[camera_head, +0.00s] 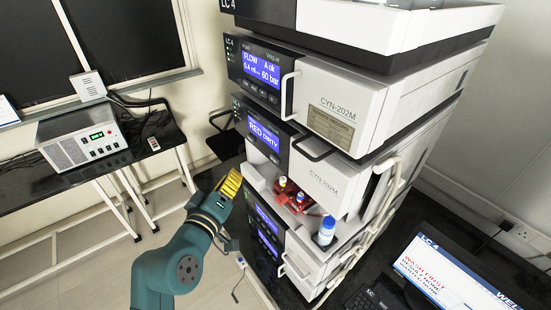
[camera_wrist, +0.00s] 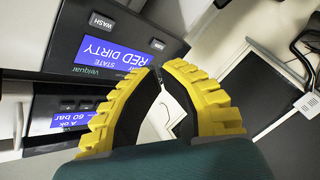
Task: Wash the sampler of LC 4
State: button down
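The LC 4 stack (camera_head: 335,75) stands right of centre. Its sampler panel reads "RED DIRTY" on a blue display (camera_head: 264,136); that display also shows in the wrist view (camera_wrist: 115,53). A button marked WASH (camera_wrist: 102,20) is on the same panel at the top of the wrist view. Another button (camera_wrist: 157,44) with an unreadable label lies beside the display. My gripper (camera_head: 236,176) is in front of the stack, left of and below the sampler display. Its yellow fingers (camera_wrist: 161,70) have their tips close together and hold nothing. They appear apart from the panel.
Below the sampler door, a red holder (camera_head: 297,203) with small vials and a blue-capped bottle (camera_head: 326,230) stand on a ledge. Door handles (camera_head: 288,95) stick out. A monitor (camera_head: 455,275) shows red text beginning "WASH FIRST". A side table with a white instrument (camera_head: 82,137) is left.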

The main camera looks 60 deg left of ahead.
aim_at(268, 155)
jog(key=shift+w+a+p, duration=0.25)
jog(key=shift+w+p, duration=0.2)
jog(key=shift+w, duration=1.5)
jog(key=shift+w+a+p, duration=0.2)
jog(key=shift+w+p, duration=0.2)
jog(key=shift+w, duration=1.5)
jog(key=c, duration=1.8)
grip_release()
jog(key=shift+w, duration=0.1)
grip_shut()
jog(key=shift+w+a, duration=0.1)
jog(key=shift+w, duration=0.2)
jog(key=shift+w+p, duration=0.3)
jog(key=shift+w, duration=0.1)
jog(key=shift+s, duration=0.8)
